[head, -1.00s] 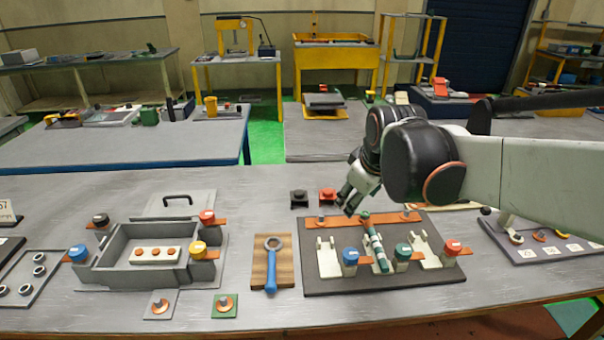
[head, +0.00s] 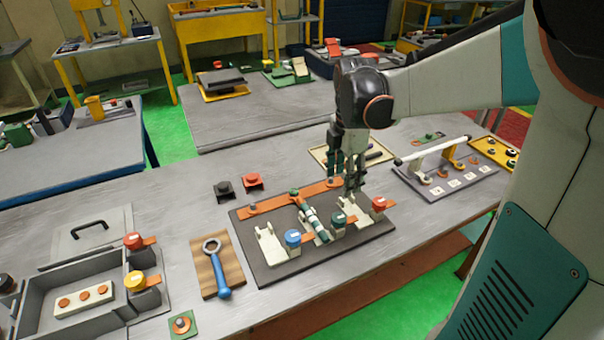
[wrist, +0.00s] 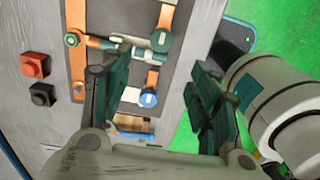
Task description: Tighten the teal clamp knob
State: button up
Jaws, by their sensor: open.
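The teal clamp knob (head: 338,217) stands near the front edge of the dark board (head: 265,272), between a blue knob (head: 292,238) and a red knob (head: 378,204). A green-and-white striped rod (head: 312,222) lies beside it and runs back to the orange bar (head: 262,205). In the wrist view the teal knob (wrist: 161,40) shows above the blue knob (wrist: 149,97). My gripper (head: 346,178) points down over the back right of the board, behind the teal knob. Its fingers are apart and empty; the wrist view (wrist: 155,80) shows a wide gap between them.
A blue-handled ring wrench (head: 222,290) lies on a wooden block left of the board. Black (head: 223,188) and red (head: 253,181) small blocks sit behind. A white-barred rack (head: 435,150) stands to the right. The grey tabletop left of the small blocks is clear.

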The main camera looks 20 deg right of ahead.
aim_at(339, 217)
notch_tip(339, 217, down, 14)
jog(key=b, duration=0.4)
jog(key=shift+s+r+b, duration=0.1)
jog(key=shift+b, duration=0.3)
jog(key=shift+c, duration=0.6)
jog(key=c, duration=1)
